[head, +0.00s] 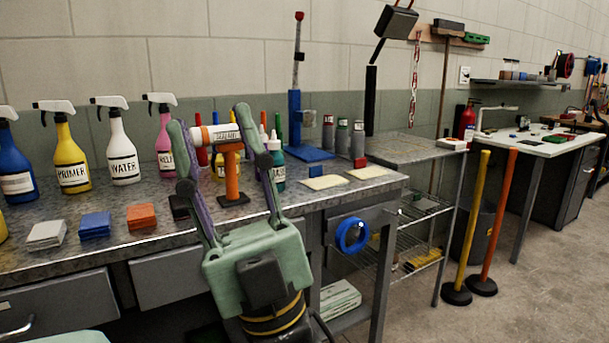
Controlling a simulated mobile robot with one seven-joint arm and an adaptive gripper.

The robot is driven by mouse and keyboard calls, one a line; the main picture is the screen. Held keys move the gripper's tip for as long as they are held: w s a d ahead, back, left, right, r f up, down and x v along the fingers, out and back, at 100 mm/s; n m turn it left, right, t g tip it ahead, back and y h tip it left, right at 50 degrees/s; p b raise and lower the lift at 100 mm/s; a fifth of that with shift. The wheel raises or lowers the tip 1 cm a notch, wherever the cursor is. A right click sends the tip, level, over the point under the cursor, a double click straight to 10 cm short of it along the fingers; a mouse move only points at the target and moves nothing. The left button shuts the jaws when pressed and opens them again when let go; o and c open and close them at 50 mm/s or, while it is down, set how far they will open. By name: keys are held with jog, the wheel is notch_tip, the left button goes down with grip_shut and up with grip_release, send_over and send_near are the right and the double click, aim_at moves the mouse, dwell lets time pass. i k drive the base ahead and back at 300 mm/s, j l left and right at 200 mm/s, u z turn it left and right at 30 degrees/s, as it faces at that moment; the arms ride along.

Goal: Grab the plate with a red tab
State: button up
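My gripper (210,118) stands upright in front of the workbench, its two long green fingers spread wide apart. In the picture an orange stand with a white sealer tube (214,134) shows between the fingers, and nothing is seen clamped. Two thin pale yellow plates lie on the bench to the right of the gripper: a left one (325,182) and a right one (368,172). A small red patch (360,162) shows at the back edge of the right plate.
Spray bottles (122,150) line the back of the workbench (110,236). Grey, blue and orange pads (141,216) lie near its front left. A blue tool stand (295,125) and several cans stand behind the plates. Yellow and orange posts (496,215) stand on the floor at right.

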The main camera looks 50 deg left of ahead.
aim_at(360, 171)
jog(key=u, duration=1.2)
